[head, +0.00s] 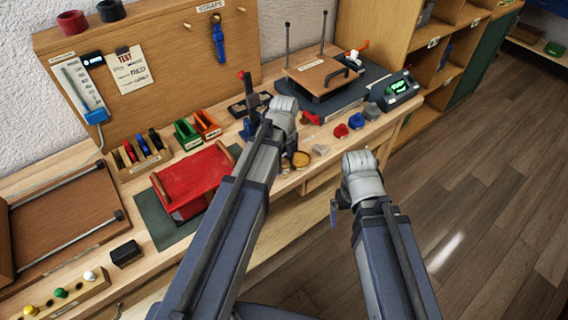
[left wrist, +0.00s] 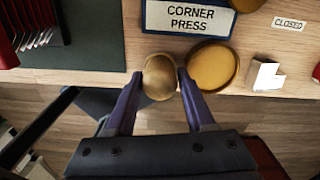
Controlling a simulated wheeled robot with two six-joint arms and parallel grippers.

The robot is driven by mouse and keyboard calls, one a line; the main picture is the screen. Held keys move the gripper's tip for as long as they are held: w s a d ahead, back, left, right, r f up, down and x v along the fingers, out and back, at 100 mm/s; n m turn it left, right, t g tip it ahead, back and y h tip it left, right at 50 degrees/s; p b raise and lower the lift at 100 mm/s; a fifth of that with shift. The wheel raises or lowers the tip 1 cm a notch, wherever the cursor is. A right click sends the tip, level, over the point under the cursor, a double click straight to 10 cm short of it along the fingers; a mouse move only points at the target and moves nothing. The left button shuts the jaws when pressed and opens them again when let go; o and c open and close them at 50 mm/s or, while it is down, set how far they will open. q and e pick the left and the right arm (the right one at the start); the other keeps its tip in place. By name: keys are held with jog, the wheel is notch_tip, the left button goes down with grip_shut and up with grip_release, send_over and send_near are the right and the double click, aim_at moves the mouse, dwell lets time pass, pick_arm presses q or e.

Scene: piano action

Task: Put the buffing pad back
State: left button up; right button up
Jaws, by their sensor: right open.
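The buffing pad looks like a round tan disc (left wrist: 158,77) in the left wrist view. It sits between the two fingertips of my left gripper (left wrist: 160,74), which press on its sides. It overlaps the table's front edge in that view; its height above the bench is hard to tell. Just right of it is a shallow round golden dish (left wrist: 212,67), which also shows in the head view (head: 301,160). In the head view my left gripper (head: 287,164) is mostly hidden behind its arm. My right gripper (head: 335,213) is open and empty, off the bench's front edge.
A blue-framed "CORNER PRESS" plate (left wrist: 190,16) lies behind the pad and dish. A small white block (left wrist: 268,76) stands right of the dish. A red box (head: 195,180) on a dark mat is to the left. Red and blue pieces (head: 341,131) lie to the right.

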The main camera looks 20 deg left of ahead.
aim_at(284, 161)
pick_arm(q)
jog(key=o, duration=0.3)
jog(key=shift+r, duration=0.1)
notch_tip(284, 161, up, 12)
jog(key=p, duration=1.2)
